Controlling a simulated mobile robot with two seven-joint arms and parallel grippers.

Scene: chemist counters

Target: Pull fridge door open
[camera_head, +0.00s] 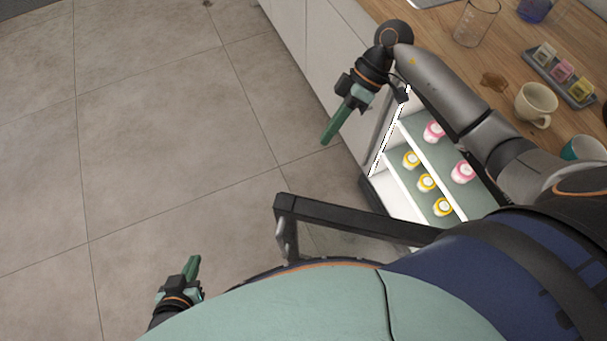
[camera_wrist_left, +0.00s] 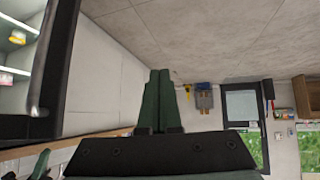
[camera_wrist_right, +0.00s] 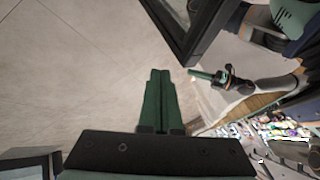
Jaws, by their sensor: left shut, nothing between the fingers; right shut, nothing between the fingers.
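The fridge door (camera_head: 350,217) stands swung out from the fridge, seen from above as a dark bar, with a grey handle (camera_head: 283,238) near its outer end. The lit fridge interior (camera_head: 400,205) holds several yellow- and pink-capped jars. Its shelves also show in the left wrist view (camera_wrist_left: 12,55). My left gripper (camera_head: 193,265) is shut and empty, left of the door and apart from it. My right gripper (camera_head: 332,128) is shut and empty over the floor, just left of the fridge opening. The right wrist view also shows the dark door frame (camera_wrist_right: 190,30).
The wooden counter (camera_head: 510,75) above the fridge carries a glass beaker (camera_head: 477,22), a white mug (camera_head: 536,104) and a small tray of colored items (camera_head: 578,92). White cabinet fronts (camera_head: 315,40) continue beyond the fridge. The tiled floor (camera_head: 150,120) at left is clear.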

